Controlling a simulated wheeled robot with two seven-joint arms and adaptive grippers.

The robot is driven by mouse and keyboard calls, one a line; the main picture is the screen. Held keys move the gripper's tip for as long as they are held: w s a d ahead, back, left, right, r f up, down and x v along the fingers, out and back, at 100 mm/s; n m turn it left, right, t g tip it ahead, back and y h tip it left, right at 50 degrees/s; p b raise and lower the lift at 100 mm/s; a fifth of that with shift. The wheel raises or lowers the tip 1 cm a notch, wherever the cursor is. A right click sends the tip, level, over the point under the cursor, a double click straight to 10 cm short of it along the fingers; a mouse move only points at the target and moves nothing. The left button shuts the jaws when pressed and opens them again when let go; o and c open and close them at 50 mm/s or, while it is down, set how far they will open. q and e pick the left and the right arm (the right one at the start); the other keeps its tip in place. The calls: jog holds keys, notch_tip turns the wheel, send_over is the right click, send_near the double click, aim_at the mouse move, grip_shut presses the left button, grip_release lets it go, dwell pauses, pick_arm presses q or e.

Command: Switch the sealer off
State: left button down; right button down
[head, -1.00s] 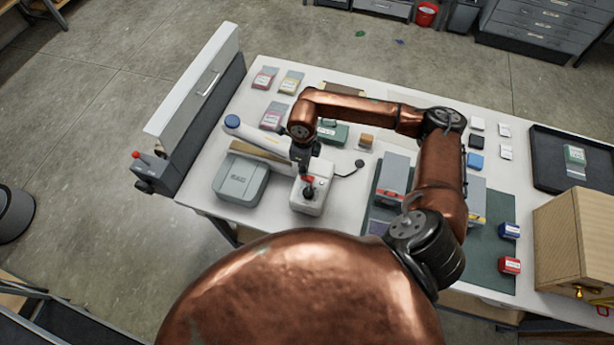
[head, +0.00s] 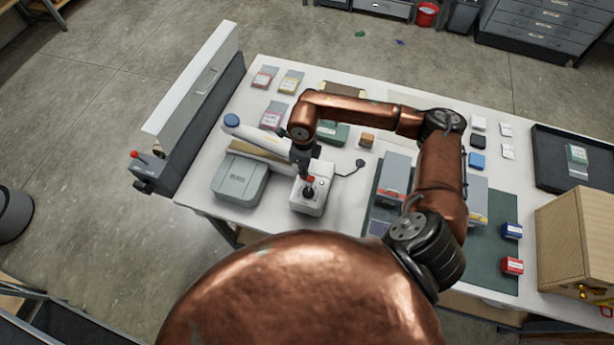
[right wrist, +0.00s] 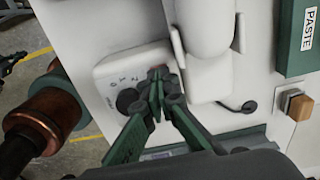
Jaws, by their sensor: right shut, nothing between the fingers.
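The sealer (head: 318,200) is a white device on the table, with a long white arm running back to a blue round end (head: 231,120). A red part (head: 310,179) and a black knob (head: 308,191) show on its front body. In the right wrist view, the black knob (right wrist: 127,99) sits beside printed dial digits on the white body (right wrist: 108,70). My right gripper (right wrist: 160,78) is shut and empty, its green fingertips over the body beside the knob. They partly hide the red part; whether they touch it I cannot tell.
A grey-green case (head: 240,181) stands close left of the sealer. A black cable ends in a small round piece (head: 360,163) to its right. Grey boxes on a dark green mat (head: 493,262) lie further right. A wooden cabinet (head: 572,240) stands at the right end.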

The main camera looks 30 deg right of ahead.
jog(key=shift+f+b, duration=0.3)
jog(key=shift+f, duration=0.15)
jog(key=shift+r+p, duration=1.5)
jog(key=shift+r, duration=2.1)
